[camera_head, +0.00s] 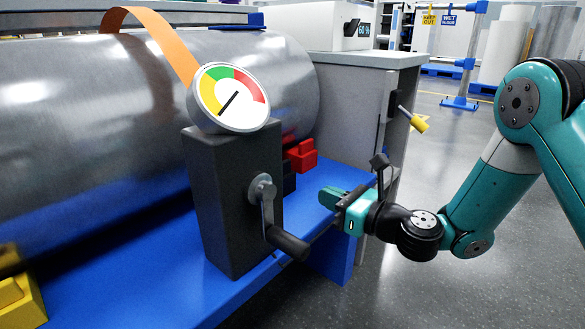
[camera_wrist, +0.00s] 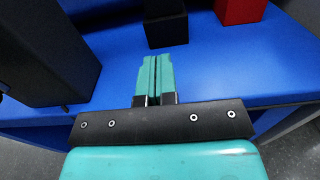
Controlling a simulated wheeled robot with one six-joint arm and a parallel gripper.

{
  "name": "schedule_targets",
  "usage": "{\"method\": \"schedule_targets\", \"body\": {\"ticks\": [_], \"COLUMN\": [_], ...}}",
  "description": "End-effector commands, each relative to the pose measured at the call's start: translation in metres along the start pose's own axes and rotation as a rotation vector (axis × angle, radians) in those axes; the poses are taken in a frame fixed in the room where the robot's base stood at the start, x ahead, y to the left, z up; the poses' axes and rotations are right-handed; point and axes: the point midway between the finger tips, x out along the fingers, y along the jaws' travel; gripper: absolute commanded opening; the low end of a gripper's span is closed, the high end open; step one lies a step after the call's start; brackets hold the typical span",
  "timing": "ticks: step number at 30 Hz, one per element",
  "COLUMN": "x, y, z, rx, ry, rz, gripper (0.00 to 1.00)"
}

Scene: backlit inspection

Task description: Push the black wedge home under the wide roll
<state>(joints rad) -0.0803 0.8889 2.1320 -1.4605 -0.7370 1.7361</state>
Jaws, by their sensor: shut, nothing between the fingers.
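The wide roll (camera_head: 60,130) is a large grey metallic cylinder lying along the blue bench in the head view. The black wedge (camera_wrist: 165,24) is a dark block on the blue surface, straight ahead of my fingertips in the wrist view. In the head view the black wedge (camera_head: 289,180) is mostly hidden behind a dark crank box. My gripper (camera_head: 330,197) is low over the bench's right end, with its fingers together and empty. The wrist view shows my gripper (camera_wrist: 154,60) just short of the wedge, with a small gap. The wedge's contact with the roll is not visible.
A red wedge (camera_head: 303,155) sits right of the black one. The dark crank box (camera_head: 232,200), with a handle and dial gauge (camera_head: 230,97), stands left of my gripper. A yellow wedge (camera_head: 18,300) is at lower left. A grey cabinet (camera_head: 365,110) stands behind.

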Motion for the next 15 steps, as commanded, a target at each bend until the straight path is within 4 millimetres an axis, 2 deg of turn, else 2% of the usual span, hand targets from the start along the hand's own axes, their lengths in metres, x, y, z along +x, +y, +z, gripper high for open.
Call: {"method": "schedule_targets", "body": {"ticks": [1, 6, 8, 9, 15], "x": [0.006, 0.027, 0.034, 0.044, 0.078], "y": [0.001, 0.001, 0.002, 0.003, 0.002], "z": [0.007, 0.008, 0.007, -0.002, -0.003], "rx": [0.002, -0.001, -0.001, -0.008, -0.007], "ry": [0.002, 0.000, 0.000, -0.003, -0.005], "rz": [0.003, 0.003, 0.003, 0.007, 0.003], "gripper": [0.00, 0.00, 0.00, 0.00, 0.00]}}
